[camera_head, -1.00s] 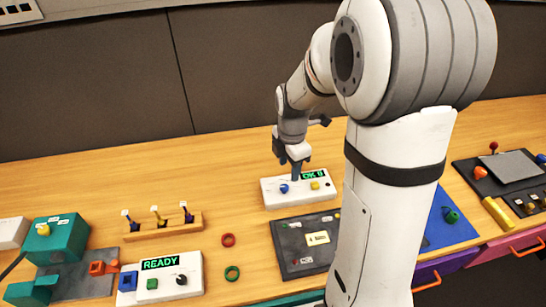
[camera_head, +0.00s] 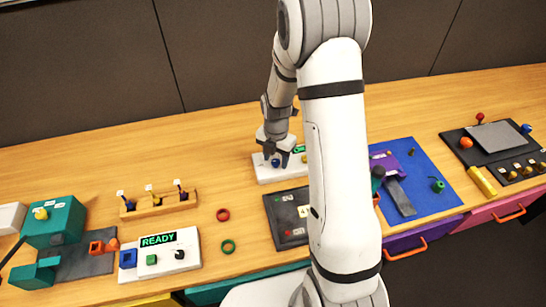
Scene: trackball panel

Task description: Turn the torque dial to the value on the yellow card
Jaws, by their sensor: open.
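My gripper (camera_head: 277,157) points down at the white box (camera_head: 268,177), with its open fingers around or just above the blue knob (camera_head: 275,163); contact cannot be told. The box also has a small green-lit display (camera_head: 299,149) and a yellow button (camera_head: 304,160), both partly hidden by my arm. A pale yellow card (camera_head: 303,212) lies on the dark panel (camera_head: 280,228) in front of the box. My arm covers part of it and its print is too small to read fully. No label shows which knob is the torque dial.
At left stand a white READY box (camera_head: 187,262) with a black knob, a teal machine (camera_head: 58,222) and a wooden rack (camera_head: 160,206) of switches. A blue mat (camera_head: 425,200) lies right. The table behind the white box is clear.

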